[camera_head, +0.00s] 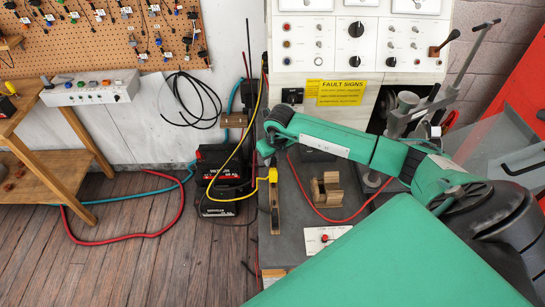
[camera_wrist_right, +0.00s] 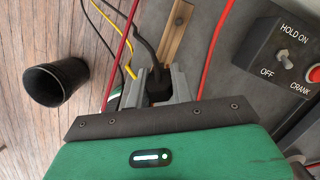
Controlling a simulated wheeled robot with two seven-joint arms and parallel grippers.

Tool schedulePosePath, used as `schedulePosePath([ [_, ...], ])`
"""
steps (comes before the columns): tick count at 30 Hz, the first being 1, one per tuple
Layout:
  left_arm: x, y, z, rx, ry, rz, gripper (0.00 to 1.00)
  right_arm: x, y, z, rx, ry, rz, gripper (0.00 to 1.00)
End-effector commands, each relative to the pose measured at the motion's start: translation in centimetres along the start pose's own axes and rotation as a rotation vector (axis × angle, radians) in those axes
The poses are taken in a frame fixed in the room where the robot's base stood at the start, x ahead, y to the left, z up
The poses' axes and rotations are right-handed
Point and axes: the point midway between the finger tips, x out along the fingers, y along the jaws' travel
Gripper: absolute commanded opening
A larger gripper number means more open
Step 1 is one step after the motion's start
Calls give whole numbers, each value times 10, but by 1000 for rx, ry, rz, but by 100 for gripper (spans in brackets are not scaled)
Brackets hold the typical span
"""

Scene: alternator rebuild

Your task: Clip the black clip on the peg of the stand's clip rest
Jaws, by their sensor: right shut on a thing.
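My right gripper (camera_wrist_right: 155,88) is shut on the black clip (camera_wrist_right: 157,89) in the right wrist view. A black cable runs up from the clip, whose jaws are mostly hidden by the fingers. In the head view my right arm reaches left across the grey bench, with the right gripper (camera_head: 266,153) at the bench's left edge; the clip is too small to make out there. A wooden strip (camera_head: 275,218) lies on that edge, and also shows in the wrist view (camera_wrist_right: 178,28), just beyond the fingers. I cannot make out a peg of the clip rest. My left gripper is not in view.
A yellow clip (camera_head: 272,175) with a yellow cable is at the bench edge. A black battery (camera_head: 220,165) stands on the floor to the left. A red cable (camera_head: 303,192) and a wooden block (camera_head: 327,190) are on the bench. A switch box (camera_wrist_right: 283,52) stands right of the gripper.

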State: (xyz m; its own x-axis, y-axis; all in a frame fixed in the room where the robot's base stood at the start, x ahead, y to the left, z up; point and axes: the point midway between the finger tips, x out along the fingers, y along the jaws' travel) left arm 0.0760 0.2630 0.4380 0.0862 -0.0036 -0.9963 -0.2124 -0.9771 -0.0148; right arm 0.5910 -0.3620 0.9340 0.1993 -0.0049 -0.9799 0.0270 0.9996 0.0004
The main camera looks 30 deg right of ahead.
Motion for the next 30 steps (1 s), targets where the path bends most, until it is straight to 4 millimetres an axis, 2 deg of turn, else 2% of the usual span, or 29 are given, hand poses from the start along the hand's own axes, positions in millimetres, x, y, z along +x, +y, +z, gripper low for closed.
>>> schedulePosePath([
  [3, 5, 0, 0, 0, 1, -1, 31, 6, 0, -1, 0, 0, 0, 12],
  [10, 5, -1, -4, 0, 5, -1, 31, 5, 0, -1, 0, 0, 0, 12],
  [11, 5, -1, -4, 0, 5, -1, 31, 5, 0, -1, 0, 0, 0, 25],
  [12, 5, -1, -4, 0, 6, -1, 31, 5, 0, -1, 0, 0, 0, 33],
  [15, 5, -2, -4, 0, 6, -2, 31, 5, 0, -1, 0, 0, 0, 49],
  [24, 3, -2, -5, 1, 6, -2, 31, 3, 0, 0, 0, 0, 0, 49],
  [30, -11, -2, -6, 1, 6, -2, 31, -20, 0, 5, 0, -2, -1, 49],
])
